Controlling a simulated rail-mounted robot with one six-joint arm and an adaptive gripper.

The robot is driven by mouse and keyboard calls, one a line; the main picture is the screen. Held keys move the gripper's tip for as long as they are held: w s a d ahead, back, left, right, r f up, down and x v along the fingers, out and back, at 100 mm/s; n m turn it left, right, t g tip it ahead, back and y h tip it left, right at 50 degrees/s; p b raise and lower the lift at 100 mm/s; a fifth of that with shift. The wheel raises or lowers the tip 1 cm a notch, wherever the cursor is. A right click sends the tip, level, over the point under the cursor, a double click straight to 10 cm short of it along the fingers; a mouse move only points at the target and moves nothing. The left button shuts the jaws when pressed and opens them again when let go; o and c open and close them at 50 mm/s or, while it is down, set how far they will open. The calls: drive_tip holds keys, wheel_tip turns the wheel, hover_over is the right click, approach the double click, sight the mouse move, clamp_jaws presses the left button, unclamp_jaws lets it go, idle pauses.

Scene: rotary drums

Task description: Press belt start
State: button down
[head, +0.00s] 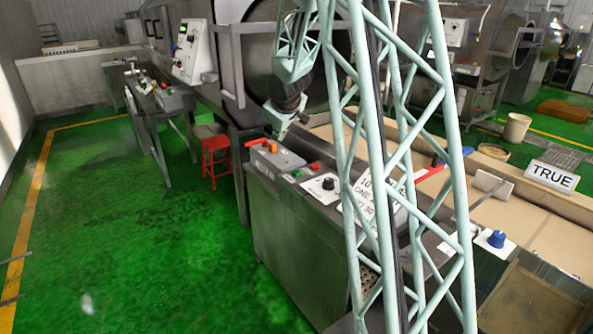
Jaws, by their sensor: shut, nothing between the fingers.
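My gripper (280,136) is shut and empty, pointing down over the far end of the grey machine cabinet (290,230). Its tips are just above or touching a small box (274,157) on the cabinet top; I cannot tell whether they touch. An orange button (273,148) shows on this box beside the tips. Nearer on the cabinet top are a green button (297,173), a red button (315,166) and a plate with a black knob (328,184). No label reading belt start is legible, so I cannot tell which control it is.
My pale green lattice arm crosses the middle and hides part of the cabinet. A large drum (262,55) stands behind. A red stool (214,157) is left of the cabinet. A blue knob (496,239) and a TRUE sign (552,177) are at right. The green floor at left is mostly clear.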

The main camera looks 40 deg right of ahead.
drive_tip(key=n+t+p, duration=0.1)
drive_tip(key=p, duration=0.3)
hover_over(296, 172)
drive_tip(key=a, duration=0.1)
wheel_tip(296, 172, down, 10)
drive_tip(key=shift+d+f+n, duration=0.3)
drive_tip(key=shift+d+f, duration=0.15)
drive_tip(key=shift+f, duration=0.25)
drive_tip(key=shift+s+f, duration=0.1)
drive_tip(key=shift+f, duration=0.05)
drive_tip(key=shift+f+b, duration=3.85)
drive_tip(key=shift+f, duration=0.35)
drive_tip(key=shift+f+b, duration=0.8)
drive_tip(key=shift+f, duration=0.2)
drive_tip(key=shift+r, duration=0.2)
drive_tip(key=shift+r+p, duration=0.75)
drive_tip(key=shift+p, duration=0.15)
